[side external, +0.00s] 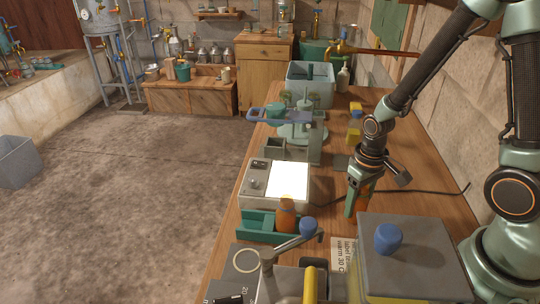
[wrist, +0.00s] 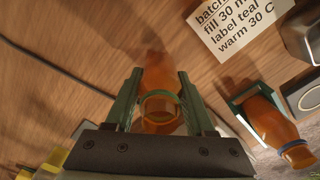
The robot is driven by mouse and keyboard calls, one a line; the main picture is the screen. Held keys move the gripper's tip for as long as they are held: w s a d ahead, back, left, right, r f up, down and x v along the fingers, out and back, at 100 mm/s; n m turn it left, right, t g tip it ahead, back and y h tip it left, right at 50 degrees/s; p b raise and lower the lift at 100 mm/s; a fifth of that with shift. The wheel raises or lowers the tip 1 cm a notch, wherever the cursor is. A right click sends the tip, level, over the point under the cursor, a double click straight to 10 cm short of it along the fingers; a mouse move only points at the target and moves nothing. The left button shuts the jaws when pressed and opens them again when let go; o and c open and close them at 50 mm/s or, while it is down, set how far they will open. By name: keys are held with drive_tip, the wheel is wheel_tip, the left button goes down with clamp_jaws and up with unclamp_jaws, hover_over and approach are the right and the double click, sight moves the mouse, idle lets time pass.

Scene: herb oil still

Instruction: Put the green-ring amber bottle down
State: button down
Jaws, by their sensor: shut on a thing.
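My gripper (side external: 356,204) points down over the right part of the wooden table. In the wrist view its two green fingers (wrist: 159,80) are shut on an amber bottle (wrist: 160,62), with a greenish ring around its open mouth nearest the camera. The fingers hide most of this bottle in the side external view. Whether its base touches the table or hangs just above it, I cannot tell. A second amber bottle (wrist: 268,124) with a blue ring rests in a green cradle (wrist: 240,98); it also shows in the side external view (side external: 287,212).
A box with a lit white panel (side external: 288,180) stands left of my gripper. A large grey box with a blue knob (side external: 388,238) is in front. A printed note (wrist: 240,28) lies flat nearby. Bare wood surrounds the fingers.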

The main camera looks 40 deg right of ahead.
drive_tip(key=shift+f, duration=0.1)
drive_tip(key=shift+c, duration=1.3)
unclamp_jaws()
wheel_tip(320, 180, up, 12)
drive_tip(key=shift+r, duration=0.1)
wheel_tip(320, 180, up, 10)
drive_tip(key=a+n+t, duration=0.1)
drive_tip(key=a+t, duration=0.1)
drive_tip(key=t, duration=0.3)
drive_tip(key=shift+w+a, duration=0.15)
drive_tip(key=shift+a, duration=0.1)
drive_tip(key=shift+o, duration=0.5)
drive_tip(key=shift+a+r+t, duration=0.15)
drive_tip(key=shift+r+t, duration=0.15)
drive_tip(key=shift+r, duration=0.15)
